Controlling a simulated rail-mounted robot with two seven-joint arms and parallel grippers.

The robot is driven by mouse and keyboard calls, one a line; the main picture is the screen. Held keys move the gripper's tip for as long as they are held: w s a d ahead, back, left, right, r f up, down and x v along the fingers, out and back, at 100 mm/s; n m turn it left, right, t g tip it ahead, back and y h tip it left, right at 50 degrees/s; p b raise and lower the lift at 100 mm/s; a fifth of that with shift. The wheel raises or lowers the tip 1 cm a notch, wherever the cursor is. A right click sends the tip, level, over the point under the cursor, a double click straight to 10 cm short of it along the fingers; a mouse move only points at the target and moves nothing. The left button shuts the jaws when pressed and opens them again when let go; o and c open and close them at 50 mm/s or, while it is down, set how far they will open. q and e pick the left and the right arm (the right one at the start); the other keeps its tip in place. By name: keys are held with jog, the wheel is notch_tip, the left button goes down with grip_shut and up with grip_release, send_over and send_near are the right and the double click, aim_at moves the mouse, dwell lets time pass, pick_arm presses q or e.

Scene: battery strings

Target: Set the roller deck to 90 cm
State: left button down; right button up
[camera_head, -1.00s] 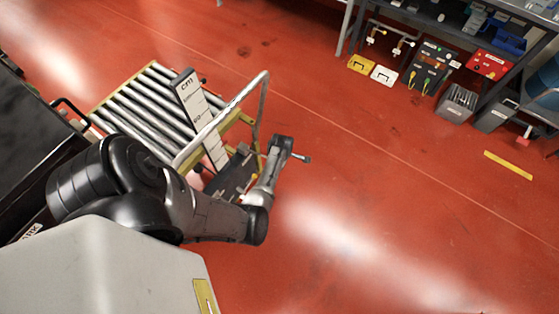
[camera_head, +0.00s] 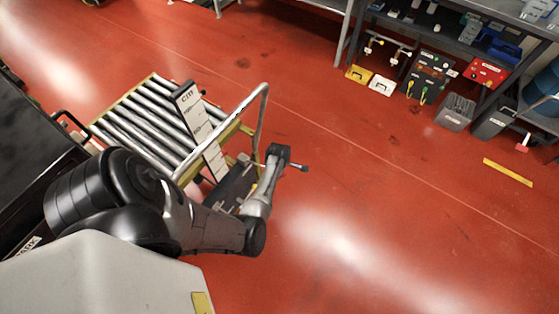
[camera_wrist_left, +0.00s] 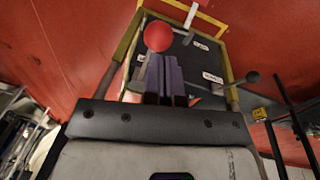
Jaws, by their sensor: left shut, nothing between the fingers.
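The roller deck (camera_head: 135,118) is a row of metal rollers in a yellow frame, at the left of the head view. An upright scale board (camera_head: 195,115) marked cm stands at its near side; its figures are too small to read. A red ball knob (camera_wrist_left: 158,36) shows just beyond my left gripper (camera_wrist_left: 160,62), which is shut and empty. I cannot tell whether they touch. A black knob (camera_wrist_left: 253,77) is to the right. My right gripper is out of view.
A bent metal handle rail (camera_head: 235,112) rises close to my left arm. A dark cabinet (camera_head: 35,150) stands at the left. Shelving (camera_head: 460,40) with boxes and a yellow case (camera_head: 358,73) is at the upper right. The red floor between is clear.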

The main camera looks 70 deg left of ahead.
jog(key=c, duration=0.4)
pick_arm(q)
jog(key=s+d+r+m+t+y, duration=0.1)
jog(key=s+d+r+m+y, duration=0.15)
jog(key=r+m, duration=0.9)
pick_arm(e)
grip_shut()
pick_arm(q)
jog(key=s+d+r+m+h, duration=0.1)
jog(key=s+d+r+m, duration=0.2)
jog(key=d, duration=0.4)
jog(key=s+d+r+m+t+h, duration=0.1)
jog(key=s+d+r+m, duration=0.2)
jog(key=s+d+m, duration=0.2)
jog(key=s+d+r+m+h, duration=0.2)
jog(key=s+d+r+m, duration=0.1)
jog(key=d+m, duration=0.5)
jog(key=s+d, duration=0.1)
jog(key=d, duration=0.2)
jog(key=shift+s+r+t, duration=0.15)
jog(key=shift+r+t, duration=0.15)
jog(key=shift+t, duration=0.1)
jog(key=shift+m, duration=0.25)
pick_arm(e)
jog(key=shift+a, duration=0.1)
